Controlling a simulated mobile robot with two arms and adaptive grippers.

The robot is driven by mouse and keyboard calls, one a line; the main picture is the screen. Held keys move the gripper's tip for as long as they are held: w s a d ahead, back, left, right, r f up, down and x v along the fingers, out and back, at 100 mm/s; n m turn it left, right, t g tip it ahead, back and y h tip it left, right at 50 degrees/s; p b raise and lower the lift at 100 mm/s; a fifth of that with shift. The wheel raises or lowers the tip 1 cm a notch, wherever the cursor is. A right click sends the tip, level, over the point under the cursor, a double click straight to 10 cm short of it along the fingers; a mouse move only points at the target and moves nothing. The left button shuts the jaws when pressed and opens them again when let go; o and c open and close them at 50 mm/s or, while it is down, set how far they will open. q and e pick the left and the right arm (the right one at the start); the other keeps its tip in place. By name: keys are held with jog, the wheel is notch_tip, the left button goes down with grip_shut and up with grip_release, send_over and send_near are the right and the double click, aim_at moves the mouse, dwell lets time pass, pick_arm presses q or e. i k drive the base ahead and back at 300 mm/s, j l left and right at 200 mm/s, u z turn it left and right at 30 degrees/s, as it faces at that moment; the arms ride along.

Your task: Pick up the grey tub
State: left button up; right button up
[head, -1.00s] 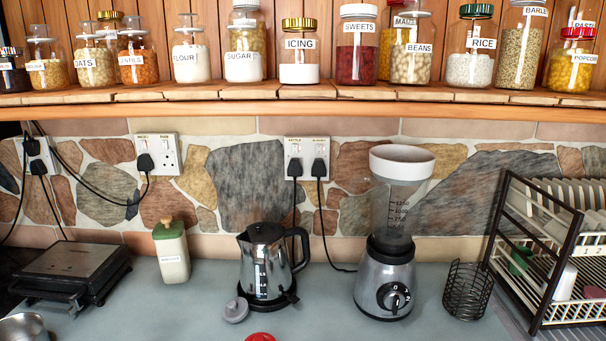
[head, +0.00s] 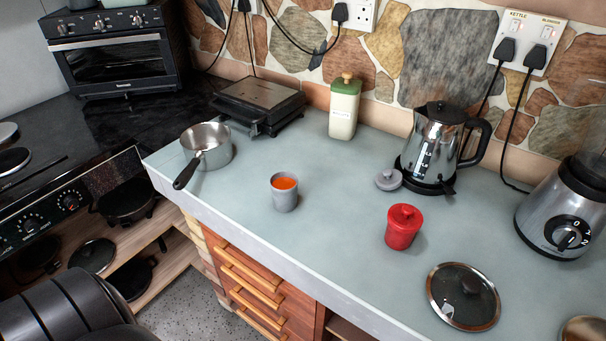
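The grey tub (head: 284,202) stands upright and without a lid on the pale worktop, left of the middle of the head view. Orange contents show in its open top. A small grey lid (head: 388,180) with a knob lies on the worktop by the kettle's base, apart from the tub. Neither of my grippers is in view.
A steel saucepan (head: 206,147) stands left of the tub, its black handle toward the front edge. The kettle (head: 434,145) and green-topped canister (head: 344,107) stand behind.

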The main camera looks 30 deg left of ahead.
aim_at(283, 184)
jog(key=k+j, duration=0.1)
jog(key=j, duration=1.05)
jog(key=k+j, duration=0.15)
jog(key=j, duration=0.45)
